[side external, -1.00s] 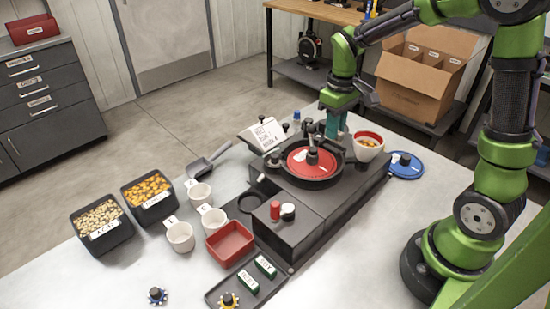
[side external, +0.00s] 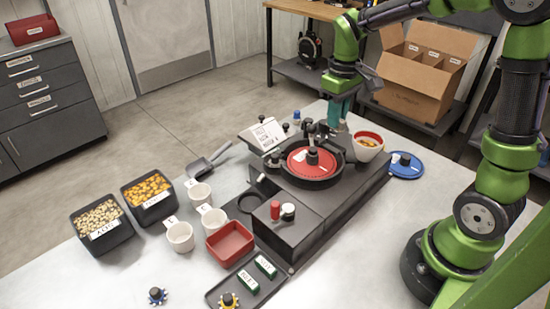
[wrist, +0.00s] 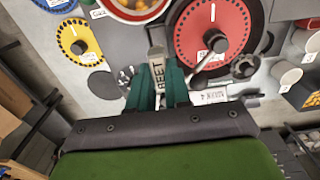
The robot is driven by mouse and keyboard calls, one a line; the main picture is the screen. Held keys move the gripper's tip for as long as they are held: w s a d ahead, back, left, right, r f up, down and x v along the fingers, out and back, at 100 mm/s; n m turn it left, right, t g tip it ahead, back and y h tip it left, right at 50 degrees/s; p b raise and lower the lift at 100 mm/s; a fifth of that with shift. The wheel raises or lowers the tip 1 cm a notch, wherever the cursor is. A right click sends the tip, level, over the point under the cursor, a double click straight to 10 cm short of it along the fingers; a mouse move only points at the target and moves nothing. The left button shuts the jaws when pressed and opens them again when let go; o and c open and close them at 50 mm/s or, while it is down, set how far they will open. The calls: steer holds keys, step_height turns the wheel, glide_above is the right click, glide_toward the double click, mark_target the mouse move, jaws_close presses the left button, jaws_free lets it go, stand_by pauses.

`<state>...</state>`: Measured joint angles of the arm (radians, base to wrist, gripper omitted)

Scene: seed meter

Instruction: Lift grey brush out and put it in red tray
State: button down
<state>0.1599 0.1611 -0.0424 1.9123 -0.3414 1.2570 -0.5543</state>
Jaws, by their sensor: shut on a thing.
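My gripper (wrist: 158,92) has teal fingers shut on a slim grey piece (wrist: 157,66), which I take to be the grey brush; its face carries lettering that looks like BEET. In the side view my gripper (side external: 339,110) is above the far right part of the dark seed meter, and the brush is too small to make out there. The red tray (side external: 230,243) stands on the bench at the near left of the meter and looks empty. My gripper is well away from it.
The meter's red disc (side external: 312,163) with its black knob lies between my gripper and the tray. A red-rimmed bowl (side external: 368,145) and a blue disc (side external: 406,166) are at the right. White cups (side external: 180,237) and seed bins (side external: 103,228) are left of the tray.

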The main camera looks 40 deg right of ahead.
stand_by(0.3)
step_height(320, 180, up, 5)
steer(key=shift+f, duration=0.15)
steer(key=a, duration=3.2)
steer(key=shift+f, duration=8.05)
